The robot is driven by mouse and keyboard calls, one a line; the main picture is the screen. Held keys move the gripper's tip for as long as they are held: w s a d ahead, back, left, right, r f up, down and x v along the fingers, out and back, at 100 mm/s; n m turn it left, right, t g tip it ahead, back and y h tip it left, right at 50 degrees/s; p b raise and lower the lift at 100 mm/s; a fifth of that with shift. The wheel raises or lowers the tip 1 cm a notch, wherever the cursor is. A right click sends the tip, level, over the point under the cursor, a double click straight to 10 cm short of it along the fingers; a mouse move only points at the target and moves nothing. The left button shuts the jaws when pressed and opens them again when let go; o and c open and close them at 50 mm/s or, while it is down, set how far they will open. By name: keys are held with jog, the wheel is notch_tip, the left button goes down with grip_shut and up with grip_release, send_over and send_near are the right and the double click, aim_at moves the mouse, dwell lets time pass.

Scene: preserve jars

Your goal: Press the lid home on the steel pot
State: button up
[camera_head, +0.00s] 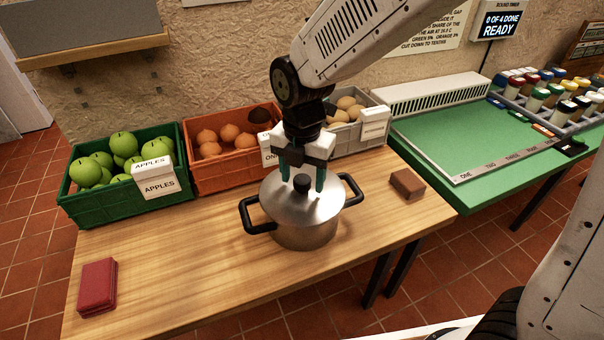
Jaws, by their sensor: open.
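The steel pot (305,236) stands upright on the wooden table, with a black handle on its left and one on its right. Whether the lid is fully seated cannot be told from this view. My gripper (302,180) points down just over the lid, its two teal-tipped fingers apart on either side of the knob. It is open and holds nothing. Whether the fingertips touch the lid cannot be told.
Behind stand a green crate of apples (95,211), an orange crate (218,180) and a grey crate (372,141). A red block (97,287) lies front left, a brown block (407,184) right. A green table (450,135) adjoins at right. The wood left of the pot is clear.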

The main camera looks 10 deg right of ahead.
notch_tip(320, 180, up, 8)
jog(key=shift+f, duration=0.1)
dwell(0.4)
jog(key=m, duration=0.2)
jog(key=shift+s+d+f+m, duration=0.15)
jog(key=shift+s+m, duration=0.1)
jog(key=shift+m, duration=0.15)
jog(key=s+d+r+m, duration=0.2)
jog(key=s+d+m, duration=0.7)
jog(key=m, duration=0.4)
jog(key=s+d+r+m+t, duration=0.1)
jog(key=s+d+r+m, duration=0.2)
jog(key=s+d+m, duration=0.7)
jog(key=shift+d+m, duration=0.7)
jog(key=shift+m, duration=1.3)
